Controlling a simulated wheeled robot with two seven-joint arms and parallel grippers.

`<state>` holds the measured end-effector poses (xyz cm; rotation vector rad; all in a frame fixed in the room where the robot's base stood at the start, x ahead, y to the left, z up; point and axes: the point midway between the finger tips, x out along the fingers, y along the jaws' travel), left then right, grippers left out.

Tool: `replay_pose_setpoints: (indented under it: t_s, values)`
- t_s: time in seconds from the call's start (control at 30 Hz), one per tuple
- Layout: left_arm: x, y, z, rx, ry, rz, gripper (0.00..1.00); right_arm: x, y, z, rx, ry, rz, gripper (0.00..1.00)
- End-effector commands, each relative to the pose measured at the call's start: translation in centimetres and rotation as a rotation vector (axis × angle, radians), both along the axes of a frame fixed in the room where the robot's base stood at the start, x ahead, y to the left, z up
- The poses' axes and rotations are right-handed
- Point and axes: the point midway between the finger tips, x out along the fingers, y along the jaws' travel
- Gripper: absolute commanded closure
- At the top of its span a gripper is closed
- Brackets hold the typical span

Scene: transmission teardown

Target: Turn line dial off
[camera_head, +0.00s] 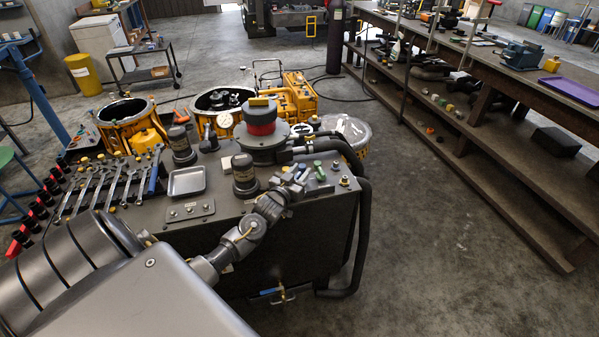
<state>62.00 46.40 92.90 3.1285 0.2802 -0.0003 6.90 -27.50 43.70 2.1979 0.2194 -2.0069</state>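A large round red and black knob with a yellow bar on top (262,116) stands on a grey round base on the dark machine top (215,225); it looks like the line dial, but I cannot read a label. My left gripper (304,174) reaches in from the lower left, over the machine's right front part, in front of and to the right of the knob and apart from it. Its fingers are small and blend with small fittings behind them, including a green one (318,167), so their opening is unclear. My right gripper is not in view.
Wrenches (110,182), a small metal tray (187,181) and black capped cylinders (244,174) crowd the machine top. A white-faced gauge (225,120) stands left of the knob. Thick black hoses (362,235) run down the right side. The floor to the right is clear up to the shelving (480,150).

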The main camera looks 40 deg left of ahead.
Motion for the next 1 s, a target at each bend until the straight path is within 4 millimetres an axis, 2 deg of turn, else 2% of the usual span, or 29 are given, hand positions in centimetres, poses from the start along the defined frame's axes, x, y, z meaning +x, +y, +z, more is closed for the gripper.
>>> replay_pose_setpoints:
  t_s: [0.13, 0.17, 0.4, 0.77, 1.0]
  values:
    - [-0.02, 0.00, -0.02, 0.000, 0.000, 0.000, 0.66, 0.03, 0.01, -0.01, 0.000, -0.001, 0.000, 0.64]
    - [-0.03, -0.01, -0.02, 0.000, 0.000, 0.000, 0.69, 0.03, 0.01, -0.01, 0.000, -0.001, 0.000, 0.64]
    - [-0.04, 0.00, -0.02, 0.000, 0.000, 0.000, 1.00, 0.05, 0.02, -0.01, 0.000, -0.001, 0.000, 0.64]
    - [-0.05, 0.01, 0.02, -0.002, -0.001, 0.035, 1.00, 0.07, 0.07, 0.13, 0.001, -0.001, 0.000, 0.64]
    - [-0.09, 0.09, -0.01, -0.007, 0.000, 0.171, 1.00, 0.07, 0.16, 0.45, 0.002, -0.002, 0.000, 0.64]
